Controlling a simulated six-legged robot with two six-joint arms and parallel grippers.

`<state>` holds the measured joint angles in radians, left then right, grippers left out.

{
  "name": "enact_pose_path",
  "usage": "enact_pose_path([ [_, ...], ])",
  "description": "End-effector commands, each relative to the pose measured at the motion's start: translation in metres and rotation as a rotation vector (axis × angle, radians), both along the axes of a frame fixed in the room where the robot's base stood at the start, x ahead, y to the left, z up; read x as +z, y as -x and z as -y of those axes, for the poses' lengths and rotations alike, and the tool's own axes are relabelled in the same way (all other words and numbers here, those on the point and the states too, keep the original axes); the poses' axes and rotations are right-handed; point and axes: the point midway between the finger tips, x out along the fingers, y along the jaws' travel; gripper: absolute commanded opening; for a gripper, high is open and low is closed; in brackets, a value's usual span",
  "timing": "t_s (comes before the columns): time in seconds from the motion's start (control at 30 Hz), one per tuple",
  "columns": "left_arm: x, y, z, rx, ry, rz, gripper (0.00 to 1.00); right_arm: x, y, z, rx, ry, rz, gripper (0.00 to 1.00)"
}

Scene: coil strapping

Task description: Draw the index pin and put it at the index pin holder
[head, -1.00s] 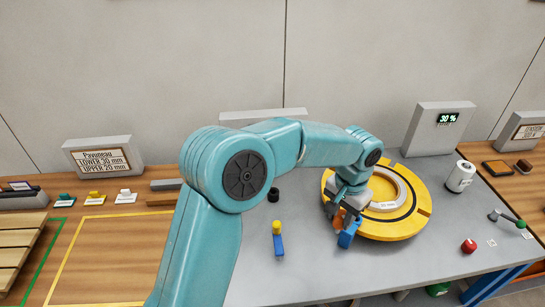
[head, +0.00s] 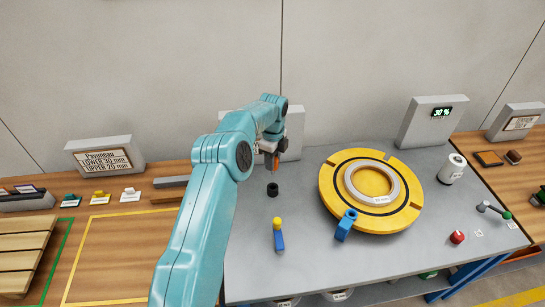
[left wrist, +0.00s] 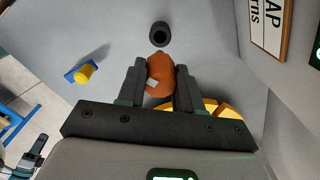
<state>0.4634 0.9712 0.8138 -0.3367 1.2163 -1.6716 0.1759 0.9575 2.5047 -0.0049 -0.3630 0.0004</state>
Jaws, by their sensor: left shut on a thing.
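My left gripper (head: 270,153) is shut on the orange-brown index pin (head: 276,162) and holds it above the back of the grey table. In the left wrist view the pin (left wrist: 159,76) sits between the two dark fingers of the gripper (left wrist: 158,70). A small black round cup with a hole, apparently the index pin holder (head: 272,190), stands on the table just below and in front of the pin. It also shows in the left wrist view (left wrist: 160,35), apart from the pin.
A yellow turntable (head: 407,217) with a pale ring (head: 354,193) and a blue block (head: 346,226) at its front rim stands to the right. A blue piece with a yellow knob (head: 279,239) lies in front of the cup. A grey panel (head: 292,135) stands behind.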

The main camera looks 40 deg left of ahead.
Motion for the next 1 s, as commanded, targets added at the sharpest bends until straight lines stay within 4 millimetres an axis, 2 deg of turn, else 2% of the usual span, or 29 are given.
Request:
enact_pose_path([
  [0.37, -0.003, -0.001, -0.003, -0.019, 0.0, 0.003, 0.0, -0.002, 0.0, 0.0, 0.0, 0.0, 0.0, 0.43],
  [1.0, -0.057, -0.001, -0.003, -0.017, 0.0, 0.002, 0.0, -0.037, 0.0, 0.0, 0.0, 0.0, 0.0, 0.43],
])
